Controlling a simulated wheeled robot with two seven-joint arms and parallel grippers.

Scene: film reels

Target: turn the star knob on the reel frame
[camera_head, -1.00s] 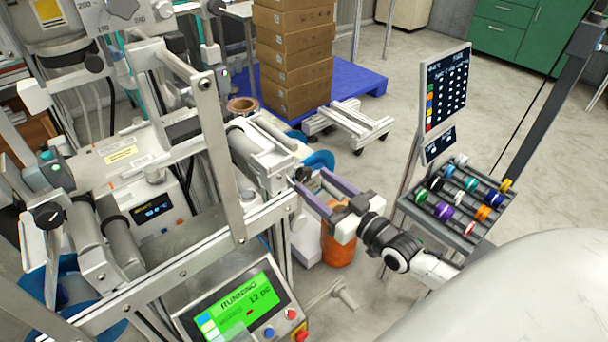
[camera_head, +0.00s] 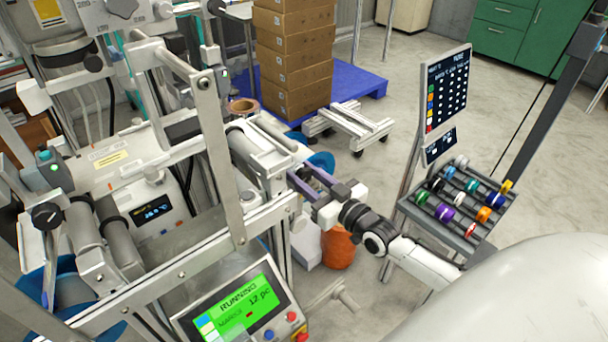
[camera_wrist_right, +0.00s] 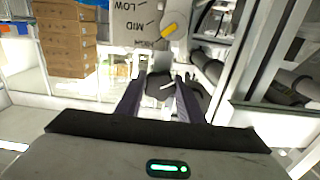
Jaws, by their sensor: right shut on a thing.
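The star knob (camera_wrist_right: 160,87) shows in the right wrist view as a dark, lobed knob with a pale line on its face. My right gripper (camera_wrist_right: 160,78) is shut on it, with one purple-grey finger on each side. In the head view my right gripper (camera_head: 305,177) reaches in from the right to the side of the grey metal reel frame (camera_head: 262,158). The knob is mostly hidden there by the fingers. My left gripper is in neither view.
A panel marked LOW and MID with a yellow-pointer knob (camera_wrist_right: 168,31) is beyond the fingers. A control screen (camera_head: 242,306) reading RUNNING stands below the frame. A rack of coloured spools (camera_head: 460,198) is right of my arm. Stacked boxes (camera_head: 292,50) stand behind on a blue pallet (camera_head: 362,80).

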